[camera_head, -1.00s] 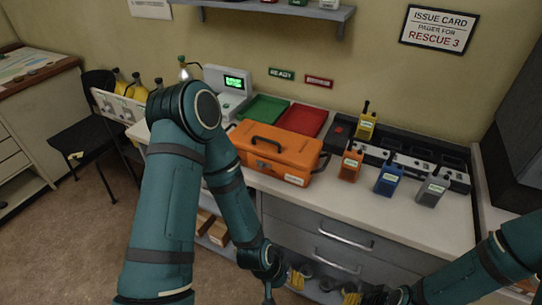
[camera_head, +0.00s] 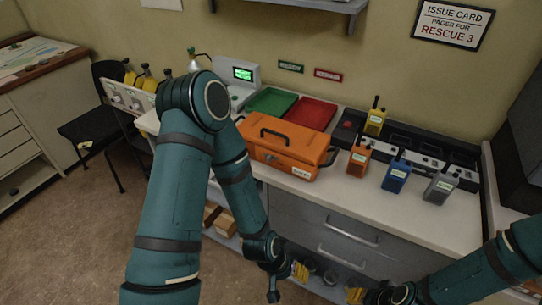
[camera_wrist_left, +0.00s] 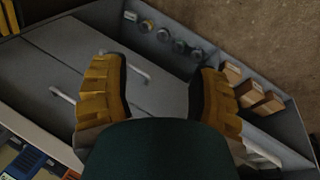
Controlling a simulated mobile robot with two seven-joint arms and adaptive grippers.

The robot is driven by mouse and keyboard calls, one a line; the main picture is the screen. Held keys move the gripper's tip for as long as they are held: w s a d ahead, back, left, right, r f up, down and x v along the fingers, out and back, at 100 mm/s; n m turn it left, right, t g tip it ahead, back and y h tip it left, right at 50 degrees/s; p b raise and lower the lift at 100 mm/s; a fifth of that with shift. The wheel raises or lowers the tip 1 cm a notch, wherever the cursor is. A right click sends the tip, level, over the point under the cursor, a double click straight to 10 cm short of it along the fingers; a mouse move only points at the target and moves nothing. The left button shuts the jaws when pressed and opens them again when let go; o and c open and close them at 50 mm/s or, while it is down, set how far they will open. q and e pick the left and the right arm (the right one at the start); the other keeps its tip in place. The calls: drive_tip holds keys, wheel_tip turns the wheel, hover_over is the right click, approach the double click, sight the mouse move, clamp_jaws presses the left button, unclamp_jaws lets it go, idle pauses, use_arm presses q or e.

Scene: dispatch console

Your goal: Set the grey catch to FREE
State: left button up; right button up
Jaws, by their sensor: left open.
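A white panel (camera_head: 128,98) with small grey fittings stands left of the counter, in front of yellow cylinders (camera_head: 148,82). I cannot tell whether one fitting is the grey catch, and no FREE marking is readable. My left gripper (camera_head: 300,271) is low in front of the drawers, well away from the panel. In the left wrist view its two yellow fingers (camera_wrist_left: 160,95) are apart with nothing between them. My right gripper (camera_head: 356,295) shows only as a bit of yellow at the bottom edge; its fingers cannot be made out.
The counter holds an orange case (camera_head: 287,148), a green tray (camera_head: 270,102), a red tray (camera_head: 310,113), a screen unit (camera_head: 238,75) and several radios by a dark charger. A black chair (camera_head: 92,128) stands at the left. Floor (camera_head: 70,230) at lower left is clear.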

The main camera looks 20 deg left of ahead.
idle(0.4)
use_arm(q)
drive_tip(key=shift+c, duration=0.8)
drive_tip(key=m+t+y+b, duration=0.2)
drive_tip(key=m+t+b, duration=0.3)
drive_tip(key=m+t, duration=1.35)
approach(269, 161)
drive_tip(key=w, duration=0.3)
drive_tip(key=w+r+m+g, duration=0.1)
drive_tip(key=w, duration=0.2)
drive_tip(key=w+r+m+g, duration=0.1)
drive_tip(key=w, duration=0.2)
drive_tip(key=shift+w+d+g, duration=0.25)
drive_tip(key=shift+w+d, duration=0.1)
drive_tip(key=shift+w, duration=0.05)
